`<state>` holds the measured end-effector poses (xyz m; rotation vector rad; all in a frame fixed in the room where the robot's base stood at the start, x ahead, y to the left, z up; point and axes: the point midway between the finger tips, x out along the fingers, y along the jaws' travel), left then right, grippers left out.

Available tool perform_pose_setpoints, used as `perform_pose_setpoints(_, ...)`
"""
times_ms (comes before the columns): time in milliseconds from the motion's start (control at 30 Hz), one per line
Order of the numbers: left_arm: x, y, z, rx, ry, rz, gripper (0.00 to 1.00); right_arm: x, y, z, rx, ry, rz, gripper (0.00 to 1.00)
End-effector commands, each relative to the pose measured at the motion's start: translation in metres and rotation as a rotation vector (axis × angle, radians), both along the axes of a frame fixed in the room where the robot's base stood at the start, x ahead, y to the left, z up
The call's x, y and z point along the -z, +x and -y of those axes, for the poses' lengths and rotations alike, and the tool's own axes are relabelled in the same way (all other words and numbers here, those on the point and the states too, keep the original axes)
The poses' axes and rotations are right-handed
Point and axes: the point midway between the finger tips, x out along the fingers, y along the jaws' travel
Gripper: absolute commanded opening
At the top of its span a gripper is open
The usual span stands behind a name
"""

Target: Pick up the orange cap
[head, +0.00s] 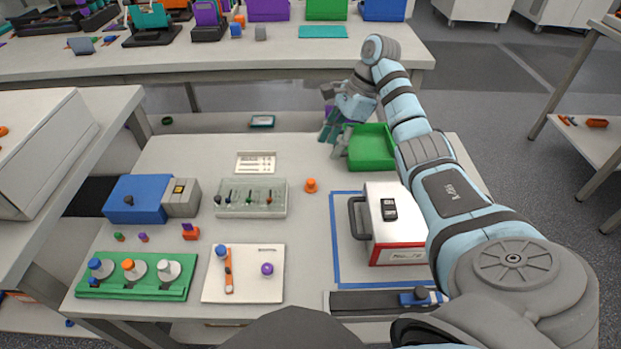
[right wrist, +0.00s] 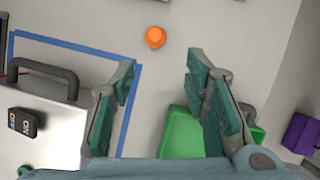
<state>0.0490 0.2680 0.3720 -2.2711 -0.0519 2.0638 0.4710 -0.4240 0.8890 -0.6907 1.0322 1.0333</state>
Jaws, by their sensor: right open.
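The small orange cap (head: 310,185) stands on the white table, right of the clear rack and left of the green bin. It also shows in the right wrist view (right wrist: 155,37), beyond the fingertips and roughly between them. My right gripper (head: 334,141) is above the far side of the table by the green bin, apart from the cap. Its teal fingers are spread and empty in the right wrist view (right wrist: 161,68). My left gripper is not in view.
The green bin (head: 371,160) is beside my right gripper. A white case with a handle (head: 390,212) stands inside blue tape. A clear rack (head: 251,205), a blue device (head: 136,207) and a green tray (head: 136,288) are to the left. Bare table surrounds the cap.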

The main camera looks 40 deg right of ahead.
Motion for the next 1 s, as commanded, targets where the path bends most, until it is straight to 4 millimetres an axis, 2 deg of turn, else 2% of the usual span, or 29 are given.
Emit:
perform_pose_setpoints(33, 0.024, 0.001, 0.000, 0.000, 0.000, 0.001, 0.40, 0.025, 0.002, -0.006, -0.002, 0.001, 0.000, 0.42)
perform_pose_setpoints(133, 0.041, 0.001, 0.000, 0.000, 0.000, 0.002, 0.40, 0.049, 0.006, -0.016, -0.003, 0.002, -0.001, 0.42)
perform_pose_setpoints(333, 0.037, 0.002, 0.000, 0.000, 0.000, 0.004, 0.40, 0.066, 0.009, -0.029, -0.004, 0.001, -0.002, 0.42)
perform_pose_setpoints(533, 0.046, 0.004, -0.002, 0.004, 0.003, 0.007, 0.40, 0.098, 0.012, -0.049, -0.004, 0.002, -0.001, 0.42)
perform_pose_setpoints(767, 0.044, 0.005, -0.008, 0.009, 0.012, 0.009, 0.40, 0.101, 0.013, -0.051, -0.003, 0.000, -0.001, 0.42)
perform_pose_setpoints(900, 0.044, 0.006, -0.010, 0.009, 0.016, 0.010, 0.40, 0.101, 0.013, -0.051, -0.003, 0.000, -0.001, 0.19)
perform_pose_setpoints(1000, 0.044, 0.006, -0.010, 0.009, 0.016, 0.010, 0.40, 0.101, 0.013, -0.051, -0.004, 0.000, -0.001, 0.07)
